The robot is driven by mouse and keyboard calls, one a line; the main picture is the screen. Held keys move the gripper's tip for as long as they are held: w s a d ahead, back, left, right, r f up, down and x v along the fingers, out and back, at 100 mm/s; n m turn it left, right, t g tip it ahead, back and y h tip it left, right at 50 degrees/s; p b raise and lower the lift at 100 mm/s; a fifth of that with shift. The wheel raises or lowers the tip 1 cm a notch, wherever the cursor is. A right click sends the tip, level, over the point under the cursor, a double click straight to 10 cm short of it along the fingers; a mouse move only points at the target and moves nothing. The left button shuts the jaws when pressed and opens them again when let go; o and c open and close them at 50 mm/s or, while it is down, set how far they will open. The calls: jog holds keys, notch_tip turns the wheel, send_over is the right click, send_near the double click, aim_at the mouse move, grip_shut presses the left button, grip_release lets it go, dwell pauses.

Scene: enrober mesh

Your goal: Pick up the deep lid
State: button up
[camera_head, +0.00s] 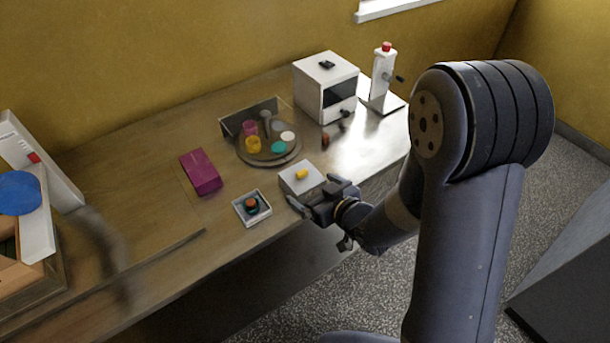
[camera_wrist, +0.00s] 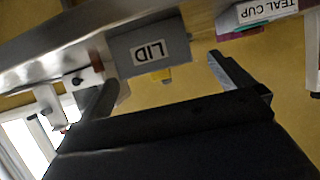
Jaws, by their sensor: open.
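A pale grey block (camera_head: 296,184) stands near the table's front edge with a small yellow piece (camera_head: 301,174) on top. In the wrist view, which is upside down, the block's front (camera_wrist: 140,48) carries a label reading LID, and a bit of the yellow piece (camera_wrist: 163,74) shows past its edge. I cannot tell how deep this piece is. My gripper (camera_head: 313,193) is open and empty, just in front of the block at the table's edge. In the wrist view, its fingers (camera_wrist: 163,72) stand wide apart, with the yellow piece showing between them.
A small white tray (camera_head: 240,211) with a teal and red item is left of the block. A magenta box (camera_head: 201,172) lies beyond it. A round tray (camera_head: 249,157) with cups, a white machine (camera_head: 313,92) and a white stand (camera_head: 382,75) are behind.

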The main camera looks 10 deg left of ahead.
aim_at(306, 181)
jog(key=shift+w+r+p+x, duration=0.1)
jog(key=shift+p+x, duration=0.25)
jog(key=shift+x, duration=0.55)
jog(key=shift+w+r+p+x, duration=0.1)
jog(key=shift+p+x, duration=0.2)
jog(key=shift+x, duration=0.6)
jog(key=shift+w+r+p+x, duration=0.15)
jog(key=shift+p+x, duration=0.2)
jog(key=shift+x, duration=0.55)
jog(key=shift+w+a+f, duration=0.3)
jog(key=shift+a+f, duration=0.05)
jog(key=shift+c, duration=0.2)
jog(key=c, duration=0.9)
